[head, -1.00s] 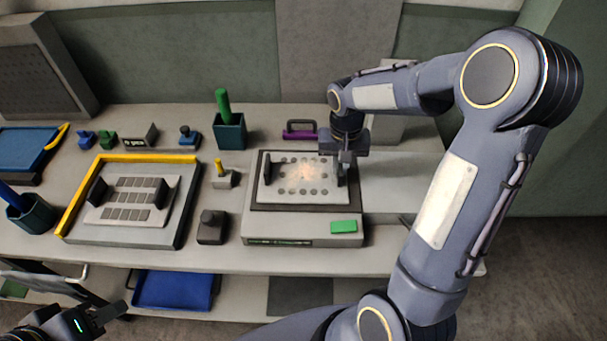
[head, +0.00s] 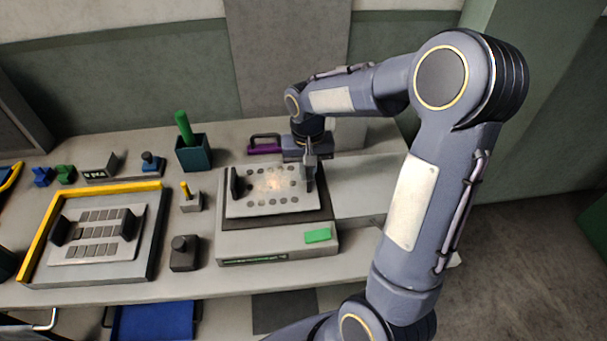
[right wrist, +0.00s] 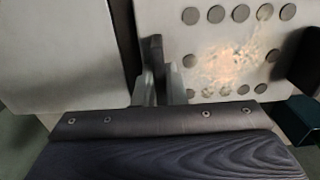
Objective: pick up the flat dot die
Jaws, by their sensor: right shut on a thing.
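The flat dot die (head: 245,208) is a pale plate with round grey dots and an upright dark handle at each end. It is at the black-edged top of a grey press-like unit (head: 262,242); I cannot tell whether it is slightly raised. My right gripper (head: 309,176) points down at its right end, shut on the right handle (head: 309,188). In the right wrist view, the fingers (right wrist: 162,88) are around the dark handle (right wrist: 157,55), beside the dotted plate (right wrist: 215,50). The opposite handle (right wrist: 304,62) is free. My left gripper is out of view.
A bright glow lies on the die's middle. Left of the unit are a dark knob block (head: 185,254), a yellow-peg block (head: 191,200) and a yellow-edged tray (head: 155,240) with another die (head: 90,256). A teal cup (head: 194,154) stands behind.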

